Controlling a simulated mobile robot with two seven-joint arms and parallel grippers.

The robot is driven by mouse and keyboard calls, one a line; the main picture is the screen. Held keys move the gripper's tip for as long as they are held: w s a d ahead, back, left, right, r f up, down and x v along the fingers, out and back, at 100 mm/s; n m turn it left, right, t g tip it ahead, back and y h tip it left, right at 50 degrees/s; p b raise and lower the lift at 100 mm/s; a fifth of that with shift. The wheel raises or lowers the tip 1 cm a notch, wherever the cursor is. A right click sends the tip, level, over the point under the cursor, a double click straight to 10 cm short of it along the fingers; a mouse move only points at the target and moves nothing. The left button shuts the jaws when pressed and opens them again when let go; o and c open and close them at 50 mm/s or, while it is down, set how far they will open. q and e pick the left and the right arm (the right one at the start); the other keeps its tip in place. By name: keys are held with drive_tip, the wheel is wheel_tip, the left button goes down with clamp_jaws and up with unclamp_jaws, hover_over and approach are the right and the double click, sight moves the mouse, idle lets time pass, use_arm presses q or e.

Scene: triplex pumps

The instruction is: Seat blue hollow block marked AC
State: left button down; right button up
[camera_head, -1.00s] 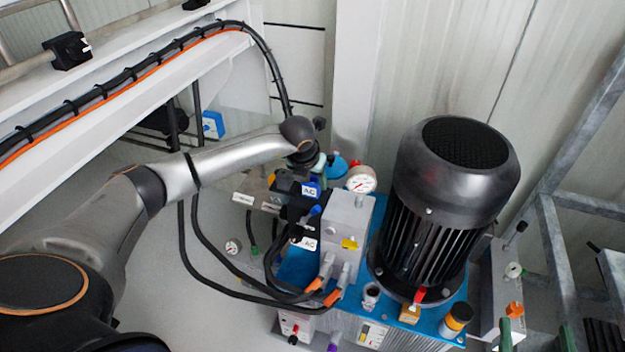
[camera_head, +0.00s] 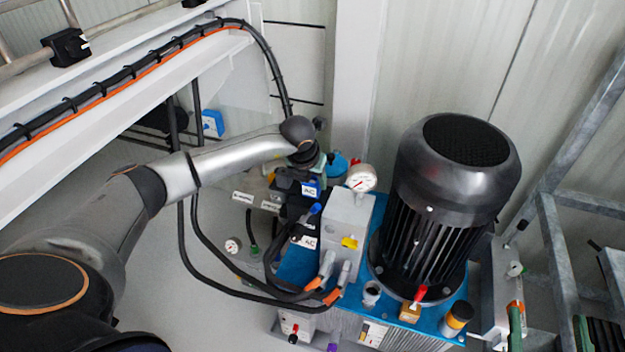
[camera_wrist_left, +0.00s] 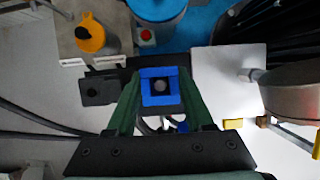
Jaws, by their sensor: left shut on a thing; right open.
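The blue hollow block (camera_wrist_left: 159,73) is between the green fingers of my left gripper (camera_wrist_left: 156,104) in the left wrist view. A round grey part shows inside its opening, above the black valve body; how far down it sits I cannot tell. In the head view the block (camera_head: 319,184) shows partly beside a white AC label (camera_head: 311,191), under my left gripper (camera_head: 306,170). A second AC label (camera_head: 308,242) is on the lower black valve. My right gripper (camera_head: 547,328) is at the bottom right edge, open and empty, with its green fingers apart.
A large black motor (camera_head: 450,190) stands right of the valve stack. A pressure gauge (camera_head: 361,179) and a grey block (camera_head: 349,220) are close to the left gripper's right. Black cables (camera_head: 212,262) loop on the left. Grey metal posts (camera_head: 553,245) stand at the right.

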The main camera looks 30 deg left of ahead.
use_arm(q)
drive_tip(key=shift+c, duration=1.5)
unclamp_jaws()
drive_tip(key=shift+o, duration=0.5)
drive_tip(key=shift+a, duration=0.1)
drive_tip(key=shift+a, duration=0.1)
drive_tip(key=shift+s+r, duration=0.1)
drive_tip(key=shift+r, duration=0.3)
drive_tip(key=p+v, duration=0.1)
drive_tip(key=v, duration=0.3)
drive_tip(key=shift+r, duration=0.2)
drive_tip(key=p+v, duration=0.1)
drive_tip(key=v, duration=0.6)
drive_tip(key=shift+s+d+p, duration=0.25)
drive_tip(key=shift+d+p, duration=0.05)
drive_tip(key=shift+d, duration=0.1)
use_arm(e)
wheel_tip(320, 180, down, 14)
drive_tip(key=s+m+g+h, duration=0.2)
drive_tip(key=g, duration=0.4)
drive_tip(key=shift+s+d+f+h, duration=0.25)
drive_tip(key=shift+s+h, duration=0.05)
drive_tip(key=shift+s, duration=0.1)
